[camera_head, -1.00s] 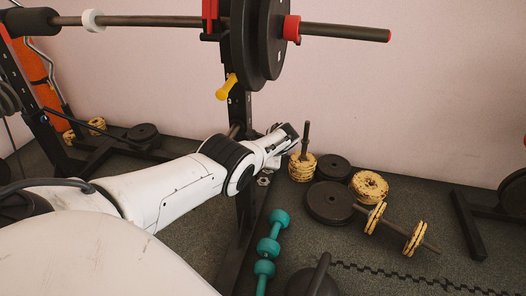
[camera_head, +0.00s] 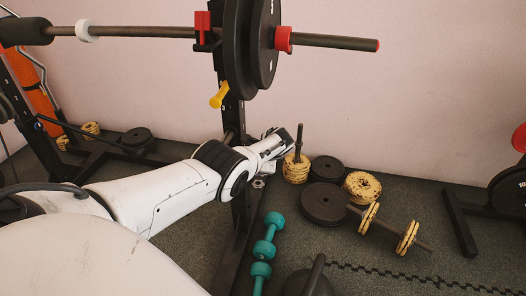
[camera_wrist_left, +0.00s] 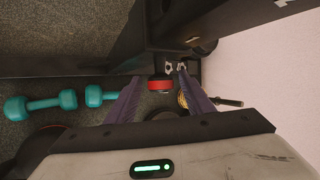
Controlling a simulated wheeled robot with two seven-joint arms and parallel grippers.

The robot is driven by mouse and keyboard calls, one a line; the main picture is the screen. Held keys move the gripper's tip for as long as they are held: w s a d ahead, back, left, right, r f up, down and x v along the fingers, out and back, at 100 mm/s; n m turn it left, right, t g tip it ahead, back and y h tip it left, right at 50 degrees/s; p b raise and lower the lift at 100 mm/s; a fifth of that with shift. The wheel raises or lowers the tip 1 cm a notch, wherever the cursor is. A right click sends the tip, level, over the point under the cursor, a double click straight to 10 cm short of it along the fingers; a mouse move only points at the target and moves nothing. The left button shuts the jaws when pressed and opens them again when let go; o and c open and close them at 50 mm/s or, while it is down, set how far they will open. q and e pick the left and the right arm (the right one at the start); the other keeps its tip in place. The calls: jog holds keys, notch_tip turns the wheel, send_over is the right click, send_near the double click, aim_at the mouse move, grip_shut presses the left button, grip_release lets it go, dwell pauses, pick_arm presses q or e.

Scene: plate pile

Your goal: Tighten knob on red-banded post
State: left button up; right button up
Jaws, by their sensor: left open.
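My left gripper (camera_head: 277,140) reaches from the left past the black rack upright (camera_head: 242,190). In the left wrist view its two dark fingers (camera_wrist_left: 160,92) are spread apart. A small black cylinder with a red band (camera_wrist_left: 159,85) shows between and beyond the fingertips; I cannot tell whether it is the red-banded post. No contact with the fingers is visible. A yellow knob (camera_head: 219,95) sticks out of the upright below a red bar holder (camera_head: 202,28). The head view does not show the red-banded cylinder. My right gripper is not in view.
A barbell (camera_head: 150,31) with black plates (camera_head: 250,50) crosses above my arm. Teal dumbbells (camera_head: 265,249) lie right of the upright's foot. Black plates (camera_head: 325,205) and yellow plates (camera_head: 362,186) lie on the floor to the right. A pink wall (camera_head: 430,90) stands behind.

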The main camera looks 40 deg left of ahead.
pick_arm(q)
jog(key=p+v, duration=0.9)
jog(key=p, duration=0.2)
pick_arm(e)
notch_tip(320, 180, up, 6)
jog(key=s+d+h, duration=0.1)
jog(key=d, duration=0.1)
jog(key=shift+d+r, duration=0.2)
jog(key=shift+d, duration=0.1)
pick_arm(q)
jog(key=shift+s+f, duration=0.1)
jog(key=shift+f, duration=0.05)
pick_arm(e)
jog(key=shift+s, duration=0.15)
